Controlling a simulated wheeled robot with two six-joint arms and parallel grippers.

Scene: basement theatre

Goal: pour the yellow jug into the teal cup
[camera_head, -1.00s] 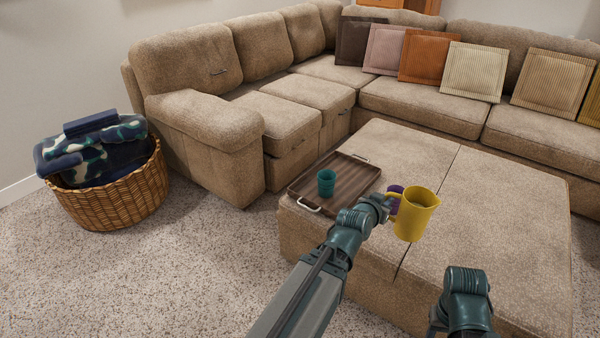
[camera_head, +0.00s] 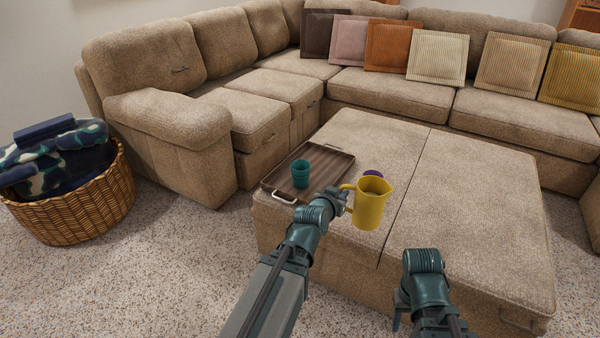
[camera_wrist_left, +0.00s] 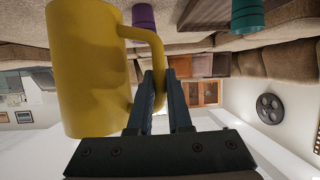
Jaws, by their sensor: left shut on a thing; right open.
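The yellow jug (camera_head: 369,207) is upright in front of the ottoman's left half. My left gripper (camera_head: 339,196) is shut on its handle. In the left wrist view the jug (camera_wrist_left: 88,70) is at the left, its handle between the fingers (camera_wrist_left: 160,95). The teal cup (camera_head: 301,173) stands upright on the brown tray (camera_head: 329,165), left of and beyond the jug. It also shows at the top right of the left wrist view (camera_wrist_left: 247,14). My right gripper (camera_head: 397,318) is low at the front, open, mostly hidden by its own arm.
A purple cup (camera_head: 373,173) is right behind the jug, partly hidden. The ottoman (camera_head: 470,210) is clear on its right half. A sectional sofa (camera_head: 390,97) with cushions is behind. A wicker basket (camera_head: 85,208) with blankets stands at the left on carpet.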

